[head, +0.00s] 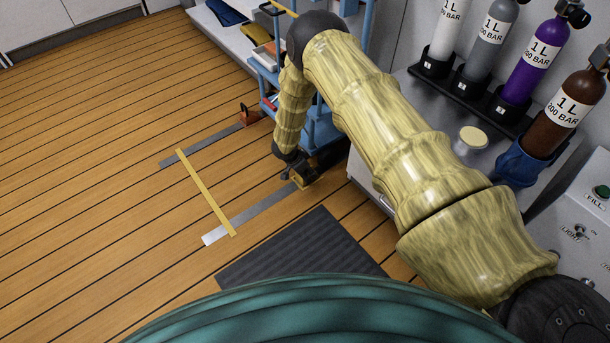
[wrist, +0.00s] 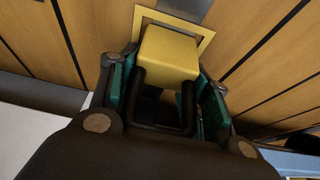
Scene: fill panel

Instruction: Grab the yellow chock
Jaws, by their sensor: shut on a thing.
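The yellow chock (wrist: 168,52) is a block with a black handle in the wrist view, between the teal-padded fingers of my gripper (wrist: 165,82). My gripper is shut on it. A yellow square outline (wrist: 205,45) shows on the floor around and beyond the chock. In the head view my gripper (head: 298,172) is low by the near metal strip, beside the blue cart, and only a small part of the chock (head: 303,181) shows. I cannot tell whether the chock touches the floor.
Two metal strips, the near one (head: 250,214) and the far one (head: 190,154), lie on the wood floor, with a yellow strip (head: 205,192) across. An orange-red chock (head: 249,116) stands at the far strip. A blue cart (head: 322,130) and bench with gas cylinders (head: 530,62) stand right. Left floor is clear.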

